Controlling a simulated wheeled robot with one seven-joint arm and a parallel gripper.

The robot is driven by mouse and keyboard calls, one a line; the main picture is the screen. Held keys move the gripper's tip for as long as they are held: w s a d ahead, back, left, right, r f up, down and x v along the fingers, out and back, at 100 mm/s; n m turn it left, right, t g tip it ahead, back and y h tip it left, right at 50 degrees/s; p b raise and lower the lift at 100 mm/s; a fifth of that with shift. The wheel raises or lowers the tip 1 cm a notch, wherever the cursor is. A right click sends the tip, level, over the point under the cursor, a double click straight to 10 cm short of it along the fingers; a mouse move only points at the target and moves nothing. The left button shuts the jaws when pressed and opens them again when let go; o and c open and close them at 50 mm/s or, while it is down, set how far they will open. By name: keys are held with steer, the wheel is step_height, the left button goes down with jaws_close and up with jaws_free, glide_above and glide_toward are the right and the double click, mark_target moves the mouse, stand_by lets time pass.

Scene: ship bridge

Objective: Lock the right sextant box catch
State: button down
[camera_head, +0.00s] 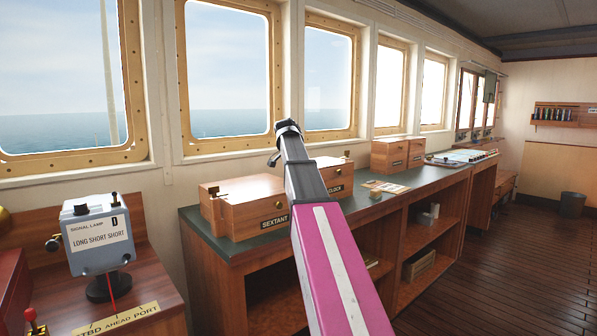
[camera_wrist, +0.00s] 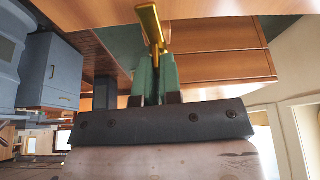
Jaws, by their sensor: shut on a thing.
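The sextant box (camera_head: 248,204) is a brown wooden box labelled SEXTANT, on the green-topped counter, and its lid looks closed. A dark catch (camera_head: 213,192) shows at its left end. The right end, with any catch there, is hidden behind my magenta arm in the head view. In the wrist view my gripper (camera_wrist: 155,60) has its green fingers shut on a brass catch (camera_wrist: 149,22), which sticks out past the fingertips. Wooden box faces (camera_wrist: 215,66) with a seam lie right beside it. The catch's locked state cannot be told. My gripper is hidden in the head view.
A clock box (camera_head: 335,188) stands close to the right of the sextant box. More wooden boxes (camera_head: 390,155) and papers (camera_head: 385,187) lie farther along the counter. A signal lamp (camera_head: 98,235) stands at the left. Windows line the wall behind.

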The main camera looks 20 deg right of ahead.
steer(key=shift+m+g, duration=0.3)
steer(key=shift+m, duration=0.3)
steer(key=c, duration=1.3)
jaws_free()
steer(key=shift+r, duration=0.1)
steer(key=v, duration=1)
steer(key=shift+a+r, duration=0.2)
steer(key=shift+r, duration=0.05)
